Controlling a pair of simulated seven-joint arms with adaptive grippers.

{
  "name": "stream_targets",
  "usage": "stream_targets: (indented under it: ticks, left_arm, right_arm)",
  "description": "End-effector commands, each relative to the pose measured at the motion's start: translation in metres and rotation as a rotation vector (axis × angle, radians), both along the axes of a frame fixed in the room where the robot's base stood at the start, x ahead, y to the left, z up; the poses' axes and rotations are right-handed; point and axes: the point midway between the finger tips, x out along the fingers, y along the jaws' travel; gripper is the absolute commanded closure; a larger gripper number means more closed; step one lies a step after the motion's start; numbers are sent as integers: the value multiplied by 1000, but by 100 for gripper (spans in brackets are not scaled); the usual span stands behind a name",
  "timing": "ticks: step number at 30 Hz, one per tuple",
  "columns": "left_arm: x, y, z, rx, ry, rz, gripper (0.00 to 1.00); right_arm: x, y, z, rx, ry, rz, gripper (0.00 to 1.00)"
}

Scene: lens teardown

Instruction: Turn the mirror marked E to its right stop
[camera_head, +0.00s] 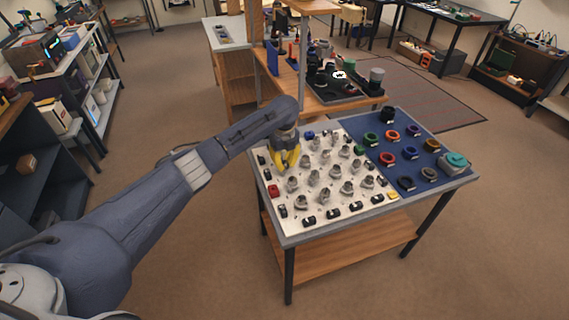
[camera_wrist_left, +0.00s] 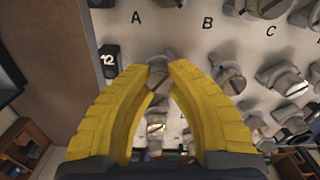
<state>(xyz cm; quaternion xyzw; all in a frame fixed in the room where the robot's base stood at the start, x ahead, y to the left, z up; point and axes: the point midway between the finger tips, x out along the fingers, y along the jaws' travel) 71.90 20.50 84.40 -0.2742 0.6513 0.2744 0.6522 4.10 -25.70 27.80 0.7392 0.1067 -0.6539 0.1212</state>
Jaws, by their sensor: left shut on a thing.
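My left gripper (camera_head: 286,160), with yellow fingers, reaches down at the far left part of the white board (camera_head: 323,222). In the left wrist view its fingertips (camera_wrist_left: 169,70) are shut on a small grey mirror mount (camera_wrist_left: 159,63), just below the printed letter A. The fingers hide part of this mount. The letters B and C stand to the right, with other mounts below them. I cannot read a letter E in either view, so I cannot tell which mount bears it. My right gripper is not in view.
Several grey mounts (camera_wrist_left: 228,80) stand close to the right of the fingers. A black block marked 12 (camera_wrist_left: 109,60) is at their left. A blue mat (camera_head: 402,172) with coloured rings and a teal device (camera_head: 454,161) fills the table's right side.

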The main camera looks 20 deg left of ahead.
Motion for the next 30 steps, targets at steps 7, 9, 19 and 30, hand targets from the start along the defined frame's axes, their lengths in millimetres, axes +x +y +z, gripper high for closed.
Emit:
stream_targets:
  ticks: [7, 9, 19, 30]
  left_arm:
    - [-2, -4, -1, -8, 4, -126, 100]
    - [-2, -4, -1, -8, 4, -147, 100]
    - [-3, -4, -2, -8, 4, -191, 100]
    - [-3, -5, -2, -8, 6, -192, 78]
  right_arm:
    - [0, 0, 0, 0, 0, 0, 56]
    - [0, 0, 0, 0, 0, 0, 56]
    - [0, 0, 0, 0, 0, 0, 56]
    - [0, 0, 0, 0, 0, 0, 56]
